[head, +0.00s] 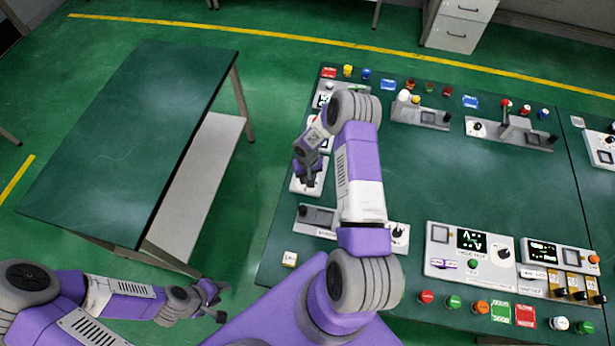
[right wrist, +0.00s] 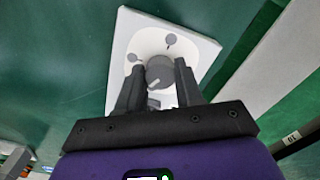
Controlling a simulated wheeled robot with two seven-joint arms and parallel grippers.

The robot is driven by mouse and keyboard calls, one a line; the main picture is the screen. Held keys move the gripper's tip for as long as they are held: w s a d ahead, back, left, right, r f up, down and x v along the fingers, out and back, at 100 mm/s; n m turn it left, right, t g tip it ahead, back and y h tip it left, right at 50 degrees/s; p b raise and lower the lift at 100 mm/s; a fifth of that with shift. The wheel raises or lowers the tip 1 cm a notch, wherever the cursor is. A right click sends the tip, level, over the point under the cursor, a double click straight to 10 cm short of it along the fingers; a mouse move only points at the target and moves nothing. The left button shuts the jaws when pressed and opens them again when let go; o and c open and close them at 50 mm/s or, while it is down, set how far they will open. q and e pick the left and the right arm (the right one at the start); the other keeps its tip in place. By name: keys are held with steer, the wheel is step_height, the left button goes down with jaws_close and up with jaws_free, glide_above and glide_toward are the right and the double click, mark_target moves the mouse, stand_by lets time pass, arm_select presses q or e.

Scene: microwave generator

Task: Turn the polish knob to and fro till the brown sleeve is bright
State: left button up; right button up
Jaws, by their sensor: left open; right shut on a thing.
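My right gripper (head: 309,178) reaches down at the left edge of the panel table. In the right wrist view, its two fingers (right wrist: 158,82) are shut on the sides of a round grey knob (right wrist: 160,70) with a light pointer line. The knob sits on a white plate (right wrist: 205,50) that carries small grey marks; no label on it is readable. The plate also shows in the head view (head: 297,186), partly hidden by my gripper. My left gripper (head: 213,302) is open and empty, off the table at lower left. I cannot pick out a brown sleeve for sure.
A grey device (head: 316,216) and another white knob plate (head: 401,233) stand nearer on the same table. A larger panel with a screen (head: 471,240) is at right. Small coloured pieces line the table edges. A bare green table (head: 125,130) stands at left.

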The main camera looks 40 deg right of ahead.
steer(key=m+b, duration=0.4)
steer(key=b, duration=0.1)
steer(key=shift+w+f, duration=0.1)
steer(key=shift+f, duration=0.05)
steer(key=shift+m+b, duration=0.7)
steer(key=shift+m, duration=0.2)
steer(key=m+b, duration=0.2)
steer(key=m, duration=0.1)
steer(key=shift+m, duration=0.3)
steer(key=shift+r+m+b, duration=0.2)
steer(key=shift+m+b, duration=0.25)
steer(key=shift+m, duration=1.05)
steer(key=o, duration=1)
steer(key=shift+o, duration=0.2)
steer(key=shift+r, duration=3.8)
